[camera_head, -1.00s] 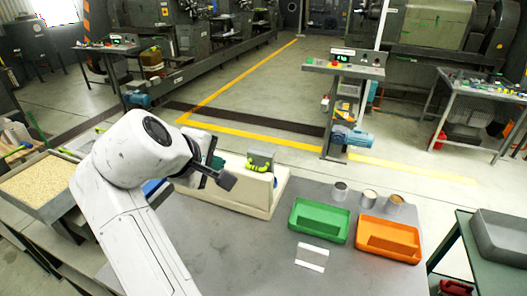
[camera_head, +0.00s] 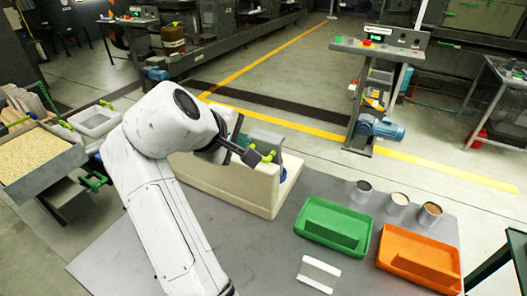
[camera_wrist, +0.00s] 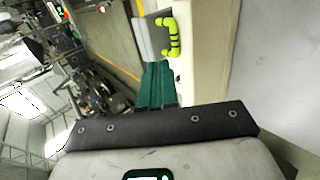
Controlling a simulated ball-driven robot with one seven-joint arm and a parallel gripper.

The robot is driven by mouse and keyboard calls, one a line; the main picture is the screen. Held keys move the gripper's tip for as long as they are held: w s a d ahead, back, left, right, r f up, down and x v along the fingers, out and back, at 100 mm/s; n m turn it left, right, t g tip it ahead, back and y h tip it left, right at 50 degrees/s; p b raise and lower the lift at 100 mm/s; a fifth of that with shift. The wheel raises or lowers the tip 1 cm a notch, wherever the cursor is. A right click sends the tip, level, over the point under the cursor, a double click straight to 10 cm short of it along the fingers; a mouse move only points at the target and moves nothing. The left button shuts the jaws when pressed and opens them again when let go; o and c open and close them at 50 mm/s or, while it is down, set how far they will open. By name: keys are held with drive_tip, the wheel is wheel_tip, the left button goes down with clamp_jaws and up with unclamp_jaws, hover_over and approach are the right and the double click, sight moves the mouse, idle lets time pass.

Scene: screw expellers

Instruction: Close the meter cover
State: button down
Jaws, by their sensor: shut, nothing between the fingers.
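The meter cover is a grey box-like piece (camera_head: 268,139) with a bright yellow-green handle (camera_wrist: 173,38), on a cream stand (camera_head: 226,180) at the table's far side. My dark gripper (camera_head: 250,157) is in front of it in the head view and hides part of the handle. In the wrist view my teal fingers (camera_wrist: 156,80) are together and empty, pointing up toward the cover. The handle is just beyond the fingertips and slightly right, apparently not touched. I cannot tell how far the cover stands open.
A green tray (camera_head: 312,233) and an orange tray (camera_head: 392,262) lie on the grey table (camera_head: 240,245), with several small cans behind them. A white bracket (camera_head: 318,273) lies in front. A bin of pale grain (camera_head: 35,155) stands at the left. The table's front middle is clear.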

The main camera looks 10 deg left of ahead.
sight(265, 149)
drive_tip(key=x, duration=1.1)
drive_tip(key=shift+f, duration=0.15)
drive_tip(key=shift+p, duration=0.4)
